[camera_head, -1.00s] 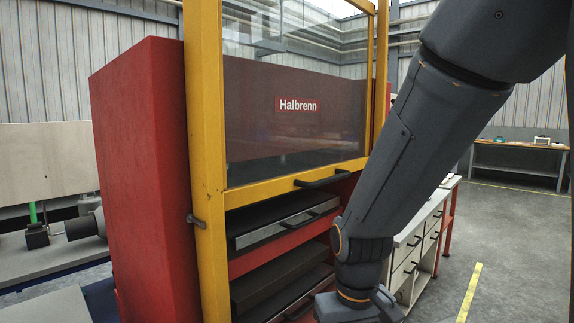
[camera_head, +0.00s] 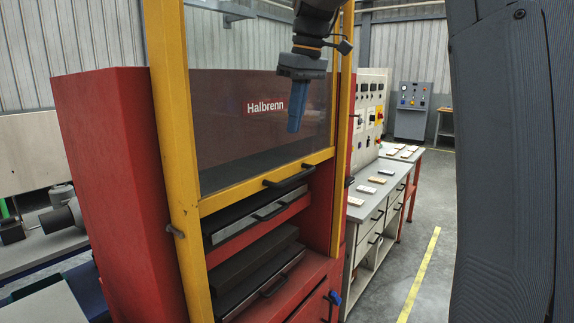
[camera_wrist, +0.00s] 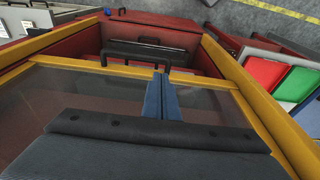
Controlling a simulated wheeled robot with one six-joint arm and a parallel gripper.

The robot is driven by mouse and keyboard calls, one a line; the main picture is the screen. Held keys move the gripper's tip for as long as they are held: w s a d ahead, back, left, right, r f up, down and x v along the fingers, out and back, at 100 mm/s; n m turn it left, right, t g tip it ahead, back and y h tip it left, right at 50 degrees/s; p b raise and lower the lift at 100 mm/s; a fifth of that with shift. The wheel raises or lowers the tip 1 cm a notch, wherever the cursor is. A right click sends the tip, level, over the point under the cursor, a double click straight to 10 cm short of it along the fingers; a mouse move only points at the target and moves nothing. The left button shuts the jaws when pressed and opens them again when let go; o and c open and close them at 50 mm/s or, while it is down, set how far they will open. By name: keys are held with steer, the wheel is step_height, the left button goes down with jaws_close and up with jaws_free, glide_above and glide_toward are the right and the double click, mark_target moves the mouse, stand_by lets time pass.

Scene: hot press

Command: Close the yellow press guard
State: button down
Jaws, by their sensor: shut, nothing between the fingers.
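The yellow press guard (camera_head: 265,182) is a clear pane in a yellow frame on the red press. Its lower bar is partway up the front, and the press opening below it shows. A black handle (camera_head: 289,177) sits on this bar; it also shows in the wrist view (camera_wrist: 135,46), just beyond my fingertips. My gripper (camera_head: 294,128) is shut and empty, with its blue fingers pointing down. It is in front of the pane, above the handle. In the wrist view the shut fingers (camera_wrist: 161,78) reach toward the yellow bar; I cannot tell whether they touch it.
Dark press plates (camera_head: 250,225) with handles are stacked in the opening. A grey-topped workbench (camera_head: 378,187) with small pieces on it stands to the right. Red and green panels (camera_wrist: 265,75) show at the right of the wrist view. The floor beside the yellow line is clear.

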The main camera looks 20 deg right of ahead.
mark_target(284, 181)
steer(key=f+p, duration=0.1)
steer(key=f, duration=0.3)
steer(key=w+a+f+p, duration=0.1)
steer(key=f, duration=0.3)
steer(key=w+f+p, duration=0.1)
steer(key=f+p, duration=0.1)
steer(key=f, duration=0.3)
steer(key=shift+a, duration=0.25)
step_height(284, 181, down, 46)
steer(key=b, duration=2.1)
steer(key=shift+s+f, duration=0.1)
steer(key=shift+s, duration=0.1)
